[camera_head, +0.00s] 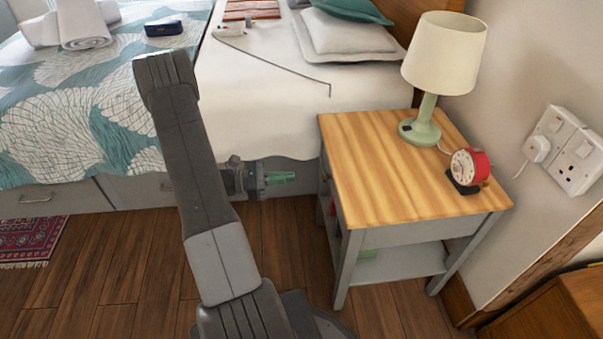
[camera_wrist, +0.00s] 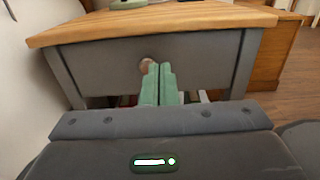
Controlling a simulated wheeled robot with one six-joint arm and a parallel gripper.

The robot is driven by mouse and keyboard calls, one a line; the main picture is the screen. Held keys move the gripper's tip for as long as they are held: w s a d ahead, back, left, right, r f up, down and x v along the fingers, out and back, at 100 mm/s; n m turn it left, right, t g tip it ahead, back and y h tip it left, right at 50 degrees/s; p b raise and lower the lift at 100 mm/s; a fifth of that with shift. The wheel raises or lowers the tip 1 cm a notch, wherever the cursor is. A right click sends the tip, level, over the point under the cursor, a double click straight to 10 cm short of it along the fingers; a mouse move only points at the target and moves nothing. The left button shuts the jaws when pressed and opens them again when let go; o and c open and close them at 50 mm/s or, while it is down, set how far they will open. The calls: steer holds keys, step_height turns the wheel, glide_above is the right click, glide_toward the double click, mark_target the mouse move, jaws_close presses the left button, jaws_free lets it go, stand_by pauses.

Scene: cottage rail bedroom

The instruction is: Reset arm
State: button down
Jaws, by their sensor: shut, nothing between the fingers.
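My gripper (camera_head: 281,177) shows in the head view left of the nightstand, low beside the bed, its green fingers pointing right. In the wrist view my gripper (camera_wrist: 158,84) has its two green fingers together, with nothing held between them. The wooden-topped grey nightstand (camera_head: 385,165) stands to the right of the fingers. In the wrist view the nightstand (camera_wrist: 100,68) faces me, and its round drawer knob (camera_wrist: 146,63) shows just behind the fingertips. The drawer looks shut. A gap between fingertips and knob cannot be judged.
On the nightstand are a lamp (camera_head: 443,60) and a red alarm clock (camera_head: 469,167). The bed (camera_head: 270,110) fills the back, with a bent thin rod (camera_head: 290,70) on it. Wall sockets (camera_head: 565,150) are at the right. The wooden floor (camera_head: 130,260) at lower left is mostly clear.

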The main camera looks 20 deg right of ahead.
mark_target(326, 174)
steer(key=shift+v, duration=1.1)
steer(key=b+x, duration=0.1)
steer(key=x, duration=1.3)
steer(key=shift+s+b, duration=0.15)
steer(key=shift+b, duration=0.25)
